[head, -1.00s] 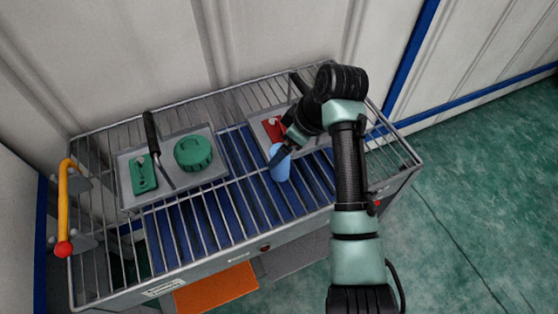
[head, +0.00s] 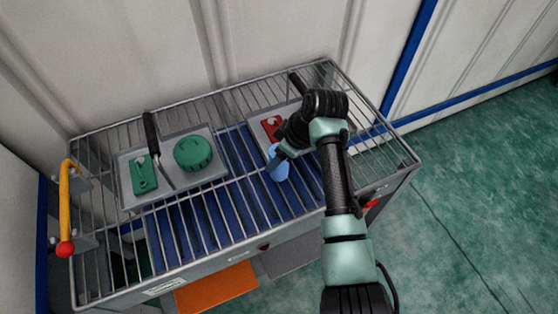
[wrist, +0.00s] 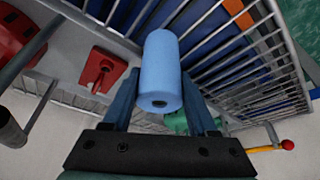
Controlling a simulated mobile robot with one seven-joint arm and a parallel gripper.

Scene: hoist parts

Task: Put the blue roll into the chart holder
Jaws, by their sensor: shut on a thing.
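The blue roll (head: 279,173) is between the fingers of my gripper (head: 275,158), over the right-middle part of the wire rack. In the wrist view the roll (wrist: 161,65) stands out between the two dark fingers (wrist: 161,98), its near end with a dark core hole facing the camera. My gripper is shut on it. In the head view my wrist and fingers hide part of the roll. I cannot tell for sure which thing is the chart holder.
A wire-railed rack (head: 190,245) has a blue slatted middle (head: 225,205). Its left grey tray (head: 127,185) holds a green round lid (head: 193,153), a green block (head: 143,175) and a dark-handled tool (head: 151,135). A red part (head: 270,127) lies on the right tray. A yellow lever (head: 64,205) stands at left.

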